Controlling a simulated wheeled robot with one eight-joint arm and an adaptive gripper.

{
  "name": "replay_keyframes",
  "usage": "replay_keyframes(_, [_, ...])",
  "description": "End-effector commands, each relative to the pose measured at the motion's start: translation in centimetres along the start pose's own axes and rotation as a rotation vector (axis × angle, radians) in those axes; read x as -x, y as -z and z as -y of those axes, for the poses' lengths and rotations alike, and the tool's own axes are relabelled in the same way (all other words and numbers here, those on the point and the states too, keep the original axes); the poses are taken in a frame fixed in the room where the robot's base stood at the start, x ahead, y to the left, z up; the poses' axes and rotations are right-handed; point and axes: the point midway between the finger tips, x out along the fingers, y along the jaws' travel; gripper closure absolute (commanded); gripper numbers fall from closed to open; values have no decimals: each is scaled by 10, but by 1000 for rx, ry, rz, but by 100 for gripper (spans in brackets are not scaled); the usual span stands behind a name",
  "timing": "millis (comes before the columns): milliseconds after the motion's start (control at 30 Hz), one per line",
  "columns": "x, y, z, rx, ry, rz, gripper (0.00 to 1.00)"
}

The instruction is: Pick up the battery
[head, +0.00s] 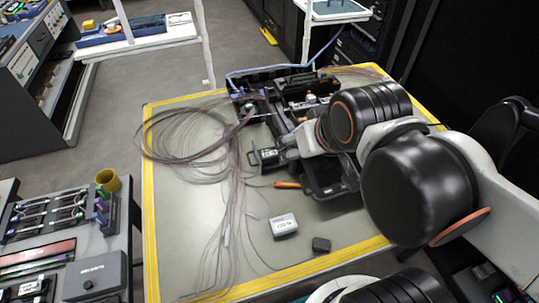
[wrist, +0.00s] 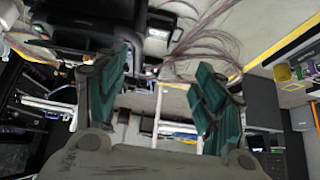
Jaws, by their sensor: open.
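My gripper (wrist: 163,70) is open, with teal pads on both fingers and nothing visible between them. In the head view the arm reaches in from the right over the work table, and its end is largely hidden by the arm links. A small dark block with a pale label (head: 268,156), possibly the battery, lies on the table near the arm's end. A similar dark block with a bright face (wrist: 157,38) shows beyond the fingertips in the wrist view, apart from them. A light grey box (head: 284,225) lies nearer the front. I cannot tell for sure which is the battery.
The table (head: 200,225) has a yellow edge. Thin fibre cables (head: 190,140) spread over its left half. A black open case (head: 285,88) with equipment stands at the back. A small black block (head: 321,244) and an orange-handled tool (head: 288,185) lie in front.

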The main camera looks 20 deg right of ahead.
Motion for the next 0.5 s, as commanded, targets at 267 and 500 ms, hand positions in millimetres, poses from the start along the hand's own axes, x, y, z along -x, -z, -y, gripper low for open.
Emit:
replay_keyframes(267, [-11,38,1,-238,-12,95,37])
replay_keyframes(500, [-39,74,3,-524,-56,203,37])
